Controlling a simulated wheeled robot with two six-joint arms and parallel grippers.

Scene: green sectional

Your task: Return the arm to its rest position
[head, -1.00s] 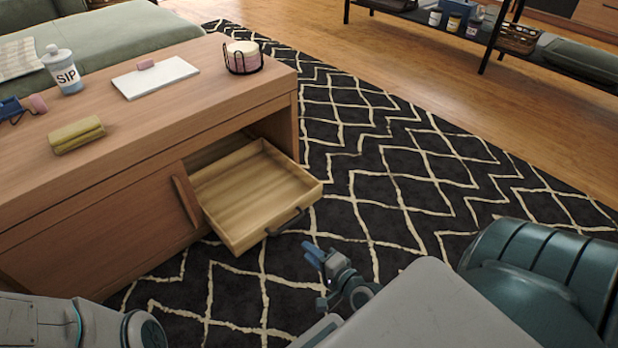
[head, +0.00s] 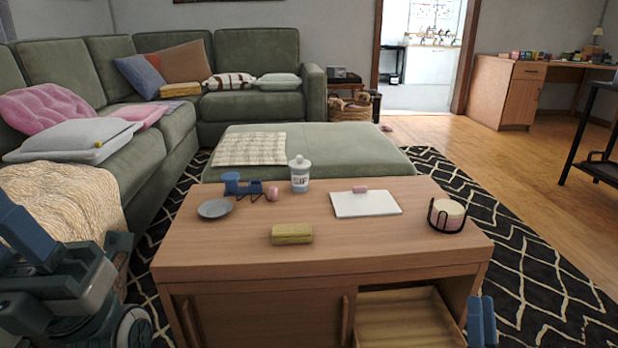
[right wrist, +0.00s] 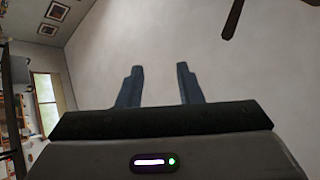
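My right gripper (head: 481,320) shows its blue fingers at the lower right of the head view, in front of the table's right end. In the right wrist view its two fingers (right wrist: 159,75) stand apart with nothing between them, pointing up toward the pale ceiling. My left gripper (head: 22,235) is at the left edge of the head view, large and partly cut off. The gap between its fingers cannot be made out. Both grippers are apart from the things on the table.
The wooden coffee table (head: 370,240) holds a yellow block (head: 292,234), a white bottle (head: 299,174), a white board (head: 367,205), a grey dish (head: 215,209) and a candle in a black holder (head: 447,216). Its drawer (head: 400,325) is open toward me. A green sofa (head: 150,150) stands left.

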